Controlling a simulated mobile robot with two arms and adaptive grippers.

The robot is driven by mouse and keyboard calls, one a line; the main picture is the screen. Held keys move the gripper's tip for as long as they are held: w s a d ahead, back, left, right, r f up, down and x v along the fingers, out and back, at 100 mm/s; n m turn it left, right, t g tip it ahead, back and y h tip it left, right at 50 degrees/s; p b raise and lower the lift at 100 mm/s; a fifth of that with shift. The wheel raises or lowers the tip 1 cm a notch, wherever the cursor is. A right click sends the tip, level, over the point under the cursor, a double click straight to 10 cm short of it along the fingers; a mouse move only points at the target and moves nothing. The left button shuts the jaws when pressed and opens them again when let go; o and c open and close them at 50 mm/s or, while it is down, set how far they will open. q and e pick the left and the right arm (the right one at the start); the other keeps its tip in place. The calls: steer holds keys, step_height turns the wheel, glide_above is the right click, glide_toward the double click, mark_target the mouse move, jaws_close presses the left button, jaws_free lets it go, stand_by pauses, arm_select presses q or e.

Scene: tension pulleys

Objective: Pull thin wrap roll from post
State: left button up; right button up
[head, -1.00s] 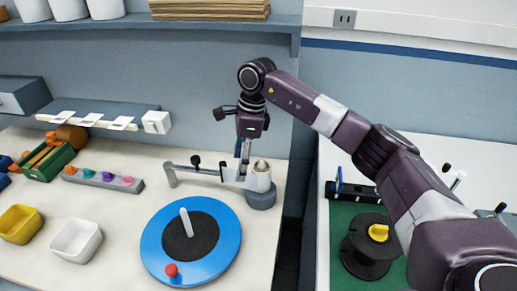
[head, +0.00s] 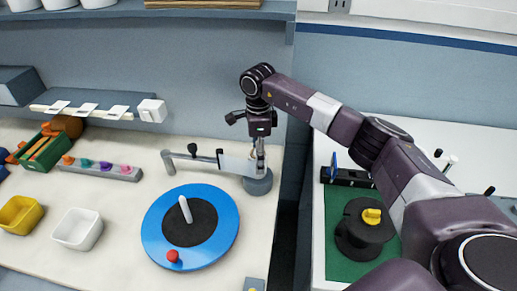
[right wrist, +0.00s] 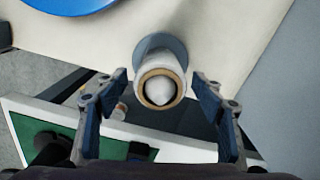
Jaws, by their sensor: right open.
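The thin wrap roll (right wrist: 149,90) shows end-on in the right wrist view, a pale ring with a brown core. The pointed tip of the post (right wrist: 161,88) shows in its core. The post's grey round base (head: 258,183) stands on the bench in the head view, and a pale strip of wrap (head: 236,164) runs left from the roll. My right gripper (right wrist: 160,82) is open, pointing down, with one finger on each side of the roll and gaps between. In the head view its fingers partly hide the roll. My left gripper is not in view.
A bar with a black knob (head: 191,149) stands left of the roll. A blue turntable (head: 218,218) with a white peg (head: 185,208) lies in front. A black spool (head: 362,238) sits on a green mat at right, past a gap between benches. A shelf (head: 90,97) hangs behind.

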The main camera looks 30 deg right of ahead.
steer(key=c, duration=1.3)
steer(key=shift+c, duration=0.2)
steer(key=shift+r+p, duration=0.85)
steer(key=shift+r, duration=0.95)
steer(key=shift+r+p, duration=0.95)
steer(key=shift+r, duration=0.8)
steer(key=shift+r+p, duration=0.9)
steer(key=shift+r, duration=0.85)
